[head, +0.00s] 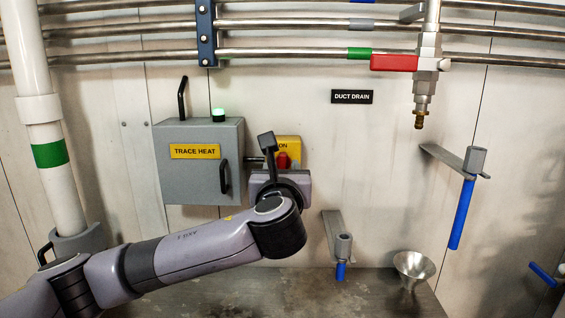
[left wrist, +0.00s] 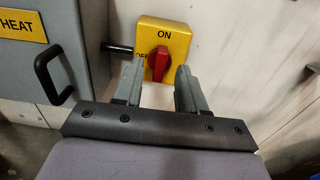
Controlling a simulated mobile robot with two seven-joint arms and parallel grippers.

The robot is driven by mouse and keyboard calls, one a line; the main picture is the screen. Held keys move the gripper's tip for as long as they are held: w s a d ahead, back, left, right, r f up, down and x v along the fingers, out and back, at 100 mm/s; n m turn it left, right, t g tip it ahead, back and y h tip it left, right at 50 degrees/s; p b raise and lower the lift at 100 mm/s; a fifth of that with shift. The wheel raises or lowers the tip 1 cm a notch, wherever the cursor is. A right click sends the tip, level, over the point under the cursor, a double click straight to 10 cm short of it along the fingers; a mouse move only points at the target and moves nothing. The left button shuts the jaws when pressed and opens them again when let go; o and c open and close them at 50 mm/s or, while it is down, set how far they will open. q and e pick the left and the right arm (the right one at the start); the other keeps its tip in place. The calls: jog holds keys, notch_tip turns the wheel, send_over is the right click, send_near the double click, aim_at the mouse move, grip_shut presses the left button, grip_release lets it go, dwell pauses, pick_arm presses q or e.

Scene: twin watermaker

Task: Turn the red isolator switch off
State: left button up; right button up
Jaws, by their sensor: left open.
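The red isolator switch (left wrist: 158,62) is a red knob on a yellow box (left wrist: 176,34) marked ON at the top, with OFF lettering partly hidden at its left. Its knob looks upright, tilted slightly. In the head view my left gripper (head: 283,175) is mostly hidden by the wrist. My right gripper is not in view.
A red-handled valve (head: 394,62), blue-handled brackets (head: 461,214) and a metal funnel (head: 414,268) are to the right.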

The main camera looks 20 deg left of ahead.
aim_at(283, 164)
pick_arm(q)
jog(key=shift+x, duration=1.35)
grip_shut()
